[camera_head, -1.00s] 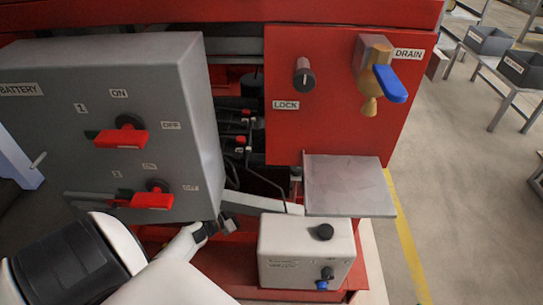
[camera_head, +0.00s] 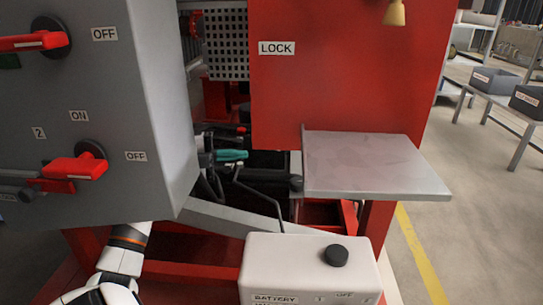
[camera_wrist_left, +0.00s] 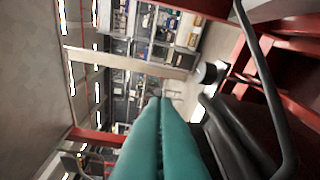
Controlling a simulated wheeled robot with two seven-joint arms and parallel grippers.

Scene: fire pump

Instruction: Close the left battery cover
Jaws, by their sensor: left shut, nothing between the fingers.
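A flat grey panel (camera_head: 372,168) stands out level from the red housing on the right in the head view; it looks like an opened cover, but I cannot tell whether it is the left battery cover. No other cover shows clearly. The dark opening (camera_head: 262,160) lies left of it, with cables and a bent black rod (camera_head: 262,198). My left gripper (camera_head: 243,154) is shut and empty, its teal fingers in the opening, pointing right. Its arm passes behind the grey switch box. In the left wrist view the shut fingers (camera_wrist_left: 160,102) lie beside black parts.
The grey switch box (camera_head: 100,125) with red handles fills the left. A white battery box (camera_head: 300,262) with a black knob stands below the opening. A light grey bar (camera_head: 220,217) runs between them. The floor at the right (camera_head: 470,240) is clear.

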